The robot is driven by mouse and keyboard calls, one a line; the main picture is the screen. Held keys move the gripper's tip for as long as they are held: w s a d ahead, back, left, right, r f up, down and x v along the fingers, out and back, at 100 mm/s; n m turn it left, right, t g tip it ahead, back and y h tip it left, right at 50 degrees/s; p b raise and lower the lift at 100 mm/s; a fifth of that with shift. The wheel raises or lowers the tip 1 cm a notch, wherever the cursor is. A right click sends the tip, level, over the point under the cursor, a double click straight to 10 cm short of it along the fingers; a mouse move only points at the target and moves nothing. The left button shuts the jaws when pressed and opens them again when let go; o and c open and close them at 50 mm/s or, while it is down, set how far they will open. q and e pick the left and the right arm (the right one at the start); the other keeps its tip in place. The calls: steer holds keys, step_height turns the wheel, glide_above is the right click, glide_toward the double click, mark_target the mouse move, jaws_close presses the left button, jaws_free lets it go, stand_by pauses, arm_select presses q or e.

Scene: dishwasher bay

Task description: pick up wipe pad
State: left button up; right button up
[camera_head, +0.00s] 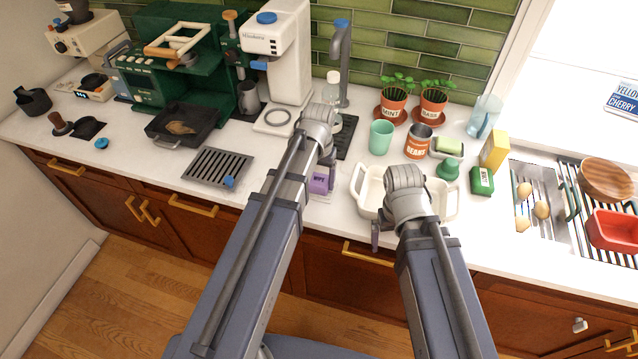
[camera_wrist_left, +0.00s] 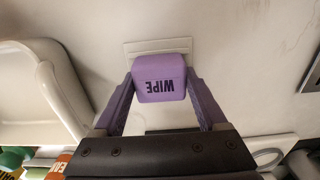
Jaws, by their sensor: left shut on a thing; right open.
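The wipe pad (camera_head: 320,182) is a small purple block marked "WIPE". It is between the fingers of my left gripper (camera_head: 322,172), over the front part of the white counter. It also shows in the left wrist view (camera_wrist_left: 160,78), with a finger of my left gripper (camera_wrist_left: 160,95) on each side of it. A pale flat plate (camera_wrist_left: 140,46) shows just beyond the pad. Whether the pad touches the counter is hard to tell. My right gripper (camera_head: 378,236) is open and empty near the counter's front edge, by the white dish; one finger is mostly hidden.
A white two-handled dish (camera_head: 362,203) stands right of the pad. A dark slotted drain grate (camera_head: 217,167) lies to the left. Behind are a green cup (camera_head: 381,137), a beans can (camera_head: 418,141) and a tap (camera_head: 341,60). Counter between grate and pad is mostly clear.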

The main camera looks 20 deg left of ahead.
mark_target(319, 179)
arm_select(q)
steer(key=c, duration=0.5)
steer(key=shift+c, duration=0.2)
steer(key=shift+r, duration=0.1)
steer(key=shift+r+p, duration=5.2)
steer(key=shift+p, duration=0.05)
step_height(319, 179, down, 7)
steer(key=b, duration=0.6)
steer(key=shift+r+b, duration=0.15)
steer(key=shift+b, duration=0.2)
